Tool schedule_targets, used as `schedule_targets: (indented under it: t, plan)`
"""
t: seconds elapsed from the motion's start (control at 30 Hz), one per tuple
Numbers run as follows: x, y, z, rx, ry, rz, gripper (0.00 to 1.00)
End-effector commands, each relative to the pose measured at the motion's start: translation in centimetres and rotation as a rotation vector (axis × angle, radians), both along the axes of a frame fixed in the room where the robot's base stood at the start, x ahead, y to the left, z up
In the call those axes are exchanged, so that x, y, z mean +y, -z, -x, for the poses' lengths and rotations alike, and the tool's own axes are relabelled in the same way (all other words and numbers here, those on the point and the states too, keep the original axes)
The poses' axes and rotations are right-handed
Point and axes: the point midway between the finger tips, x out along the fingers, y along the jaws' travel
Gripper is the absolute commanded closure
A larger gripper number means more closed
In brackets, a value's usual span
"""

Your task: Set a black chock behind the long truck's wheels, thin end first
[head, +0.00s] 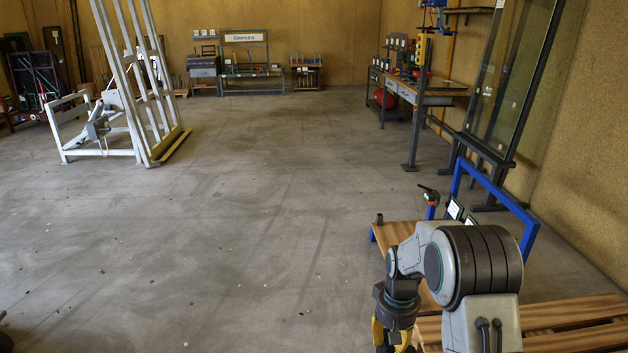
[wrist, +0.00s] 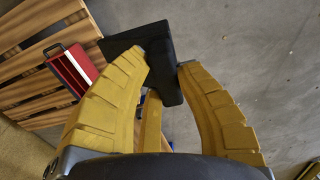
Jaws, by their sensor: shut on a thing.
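My gripper (wrist: 164,64) has yellow fingers, shut on a black chock (wrist: 133,38) in the wrist view. The chock lies between and beyond the fingertips, with the grey floor behind it on the right. Which end of it is thin I cannot tell. In the head view my gripper (head: 392,338) shows only partly at the bottom edge, below my arm, and the chock is hidden. A low wooden truck deck (head: 396,235) with a blue handle frame (head: 495,190) stands at the right, partly behind my arm. Its wheels are not clearly visible.
Wooden slats (head: 570,312) lie at the lower right. A glass rack (head: 505,100) and workbench (head: 425,93) stand along the right wall. A white tilting frame (head: 140,90) stands left. The middle floor is open.

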Motion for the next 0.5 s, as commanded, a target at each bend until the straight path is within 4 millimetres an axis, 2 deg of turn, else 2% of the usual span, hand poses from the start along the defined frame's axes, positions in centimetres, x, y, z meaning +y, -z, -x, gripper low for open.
schedule_targets:
  t: [0.03,0.1,0.3,0.5]
  plan:
    - [0.0,-2.0,0.1,0.0,0.0,0.0,1.0]
    - [0.0,-3.0,0.2,0.0,0.0,0.0,1.0]
    - [0.0,-5.3,0.4,0.0,0.0,0.0,1.0]
    - [0.0,-6.7,0.6,0.001,0.0,0.0,1.0]
